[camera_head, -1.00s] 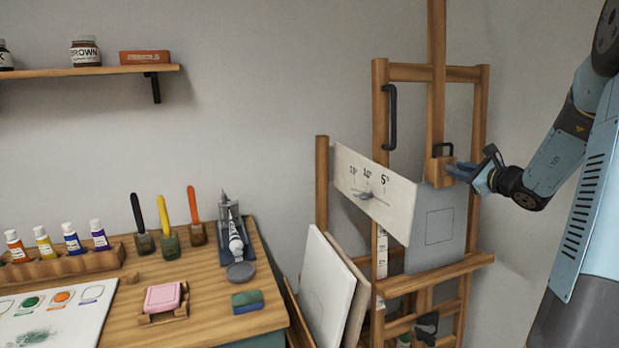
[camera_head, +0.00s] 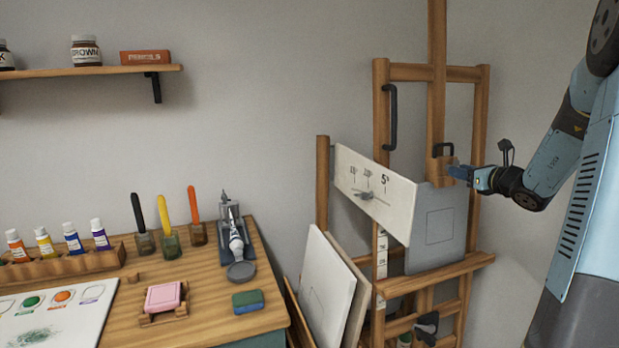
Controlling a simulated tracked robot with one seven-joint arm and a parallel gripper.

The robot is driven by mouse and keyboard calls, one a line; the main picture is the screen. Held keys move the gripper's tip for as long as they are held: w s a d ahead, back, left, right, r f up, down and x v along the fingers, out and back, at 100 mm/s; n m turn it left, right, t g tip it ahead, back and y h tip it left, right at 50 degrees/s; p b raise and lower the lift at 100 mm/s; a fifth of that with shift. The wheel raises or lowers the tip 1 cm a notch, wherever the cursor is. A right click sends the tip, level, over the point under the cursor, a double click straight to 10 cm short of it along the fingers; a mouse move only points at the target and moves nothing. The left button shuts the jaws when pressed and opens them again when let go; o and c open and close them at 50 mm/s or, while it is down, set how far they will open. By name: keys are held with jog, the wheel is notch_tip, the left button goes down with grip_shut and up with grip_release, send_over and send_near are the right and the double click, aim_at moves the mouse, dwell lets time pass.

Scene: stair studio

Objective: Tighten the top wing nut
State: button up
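The easel (camera_head: 381,120) stands at the right with a wooden clamp block (camera_head: 436,174) on its central mast. A black handle (camera_head: 445,149) sits at the top of this block. My gripper (camera_head: 460,173) reaches in from the right, its blue fingers at the block's right side. I cannot make out the top wing nut there; the fingers may cover it. Whether the fingers are open or shut on something is too small to tell. A dark wing-shaped knob (camera_head: 427,325) shows low on the easel.
A grey panel (camera_head: 450,205) stands on the easel ledge (camera_head: 435,273). A white scale board (camera_head: 350,170) with a small grey knob (camera_head: 367,195) juts left. Canvases (camera_head: 325,285) lean below. A worktable (camera_head: 205,290) with paints and brushes fills the left.

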jog(key=v, duration=0.6)
dwell(0.4)
